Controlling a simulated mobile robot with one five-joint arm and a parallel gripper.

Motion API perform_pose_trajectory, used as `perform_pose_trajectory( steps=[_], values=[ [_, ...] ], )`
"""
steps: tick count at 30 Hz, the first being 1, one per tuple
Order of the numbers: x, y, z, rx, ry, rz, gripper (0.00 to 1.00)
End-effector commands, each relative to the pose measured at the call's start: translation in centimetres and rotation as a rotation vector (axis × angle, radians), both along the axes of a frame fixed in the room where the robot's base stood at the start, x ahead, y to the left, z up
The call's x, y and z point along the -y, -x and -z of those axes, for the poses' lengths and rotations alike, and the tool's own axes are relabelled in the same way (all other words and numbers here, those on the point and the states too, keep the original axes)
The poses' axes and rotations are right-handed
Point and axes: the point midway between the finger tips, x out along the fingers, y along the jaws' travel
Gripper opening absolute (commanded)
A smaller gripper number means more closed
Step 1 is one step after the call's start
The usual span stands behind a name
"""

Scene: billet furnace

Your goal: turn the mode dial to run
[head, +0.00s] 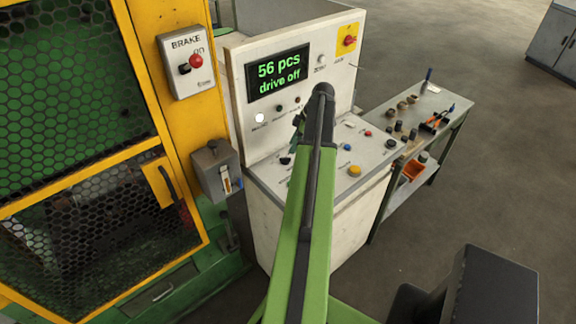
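The white control console (242,138) stands at the middle, with small black knobs on its sloping desk. One black knob (286,160) is at the desk's left and another (391,143) at its right. Their labels are too small to read, so I cannot tell which is the mode dial or where it points. The display (278,74) reads "56 pcs" and "drive off". My green arm reaches up across the console and covers part of the desk and panel. My gripper (298,124) shows as a dark shape in front of the upright panel, mostly hidden behind my arm; its fingers are unclear.
A yellow guard frame with mesh (75,70) stands close at left, carrying a brake box (186,65) with a red knob and a grey lever box (216,170). A bench (436,104) with tools adjoins the console at right.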

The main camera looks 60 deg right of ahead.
Motion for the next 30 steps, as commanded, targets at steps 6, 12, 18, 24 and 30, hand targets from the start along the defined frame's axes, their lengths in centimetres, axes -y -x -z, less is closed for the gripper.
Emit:
perform_pose_trajectory(
  steps=[6, 12, 18, 24, 30],
  values=[
    [-0.8, -1.6, 5.3, 0.0, 0.0, 0.0, 0.34],
    [-1.1, -2.2, 6.4, 0.0, -0.001, 0.002, 0.34],
    [-1.1, -2.2, 6.1, 0.0, 0.0, 0.002, 0.34],
    [-1.1, -2.2, 6.1, 0.0, 0.0, 0.002, 0.09],
    [-1.0, -2.1, 6.1, 0.0, 0.0, 0.003, 0.0]
  ],
)
